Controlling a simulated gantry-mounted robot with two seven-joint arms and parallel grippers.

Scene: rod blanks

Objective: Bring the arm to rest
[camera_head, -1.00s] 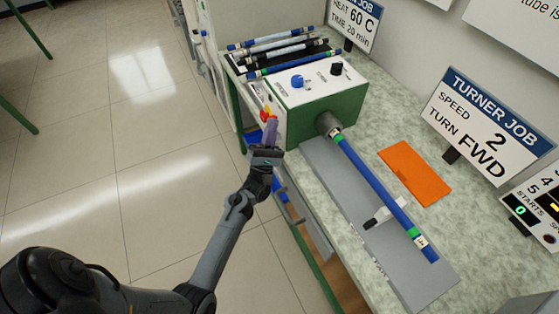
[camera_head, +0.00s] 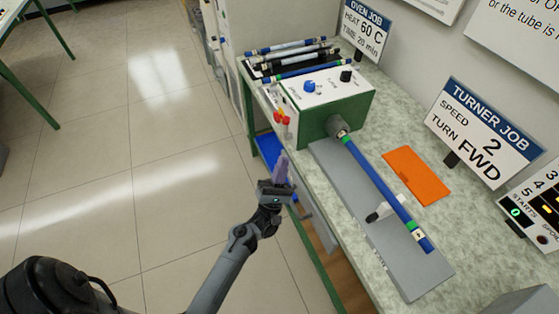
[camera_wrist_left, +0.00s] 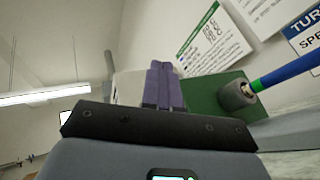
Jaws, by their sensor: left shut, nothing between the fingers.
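My left gripper (camera_head: 281,168) is shut and empty, with its purple fingers pointing up and away. It is in front of the bench's left edge, below and apart from the green and white turner box (camera_head: 325,105). In the left wrist view the closed fingers (camera_wrist_left: 162,85) stand together in the middle, with the green box (camera_wrist_left: 212,100) behind them to the right. A blue rod (camera_head: 375,180) sits with its far end in the box's grey chuck (camera_head: 337,127) and runs over a grey base plate. My right gripper is not in view.
Several rods lie on a black rack (camera_head: 290,62) behind the box. An orange mat (camera_head: 417,176) lies on the bench (camera_head: 450,215). A "TURNER JOB" sign (camera_head: 483,127) stands at the back. A blue bin (camera_head: 268,150) is below the bench edge. The floor to the left is clear.

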